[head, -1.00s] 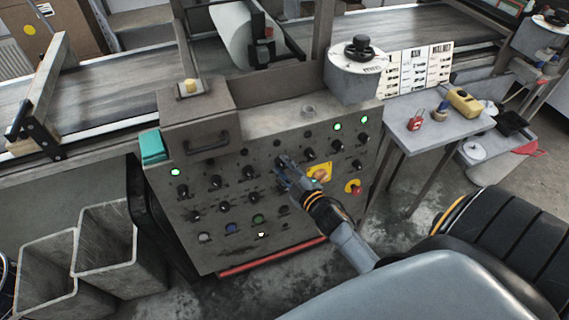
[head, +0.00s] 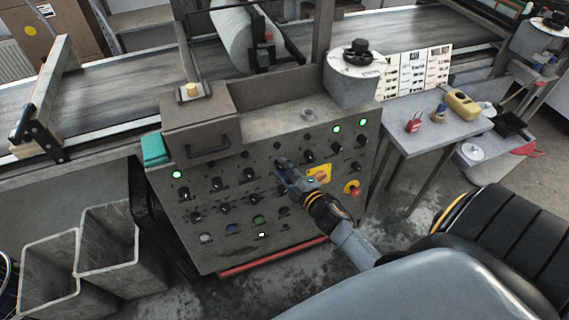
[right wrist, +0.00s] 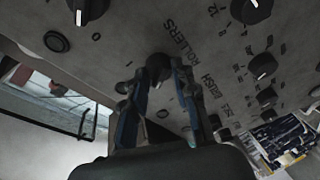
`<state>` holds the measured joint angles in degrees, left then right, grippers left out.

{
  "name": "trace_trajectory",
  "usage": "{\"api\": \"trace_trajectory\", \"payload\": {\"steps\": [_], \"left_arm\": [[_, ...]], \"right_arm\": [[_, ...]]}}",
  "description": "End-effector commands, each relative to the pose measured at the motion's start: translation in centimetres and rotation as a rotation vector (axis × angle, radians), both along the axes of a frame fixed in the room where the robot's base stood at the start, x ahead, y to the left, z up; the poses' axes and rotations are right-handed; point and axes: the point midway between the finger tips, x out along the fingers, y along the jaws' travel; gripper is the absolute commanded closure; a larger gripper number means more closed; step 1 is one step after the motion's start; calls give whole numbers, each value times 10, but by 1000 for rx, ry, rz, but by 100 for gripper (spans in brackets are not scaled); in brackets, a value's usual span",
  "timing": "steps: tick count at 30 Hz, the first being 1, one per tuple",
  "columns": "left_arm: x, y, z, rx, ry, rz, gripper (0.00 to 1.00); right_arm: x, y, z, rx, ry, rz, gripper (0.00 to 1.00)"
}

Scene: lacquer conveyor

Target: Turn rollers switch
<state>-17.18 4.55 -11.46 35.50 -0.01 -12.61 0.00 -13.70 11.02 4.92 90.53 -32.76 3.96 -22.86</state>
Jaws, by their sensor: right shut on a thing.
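The control panel (head: 205,245) has rows of black knobs, lit green lights and coloured buttons. The rollers switch (right wrist: 158,68) is a black rotary knob in the right wrist view, beside the printed word ROLLERS, with 0 and 1 marks near it. My right gripper (right wrist: 160,82) has its two fingers on either side of this knob and is shut on it. In the head view my right gripper (head: 283,170) reaches the middle of the panel and hides the knob. My left gripper is not in view.
A conveyor belt (head: 120,88) runs behind the panel. A small side table (head: 405,140) with a red padlock stands at the right. Grey bins (head: 105,262) stand at the lower left.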

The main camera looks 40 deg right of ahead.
Motion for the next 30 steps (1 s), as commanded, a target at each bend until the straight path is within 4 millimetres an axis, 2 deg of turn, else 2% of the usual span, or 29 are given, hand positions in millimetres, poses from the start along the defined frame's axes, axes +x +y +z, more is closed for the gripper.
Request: {"api": "trace_trajectory", "payload": {"steps": [1,2,4,5,13,17,20,30], "left_arm": [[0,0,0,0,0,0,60],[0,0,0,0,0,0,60],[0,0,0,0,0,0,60],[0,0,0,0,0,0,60],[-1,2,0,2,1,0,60],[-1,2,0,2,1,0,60],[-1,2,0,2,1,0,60],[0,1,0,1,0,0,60]], "right_arm": [[0,0,0,-2,1,1,100],[0,0,-1,-2,1,1,66],[0,0,0,-1,1,1,52],[0,0,0,-1,1,1,49],[-1,0,0,0,0,0,49],[-8,0,0,0,1,0,49],[-23,1,2,0,3,0,49],[-93,3,14,0,4,-1,49]]}}
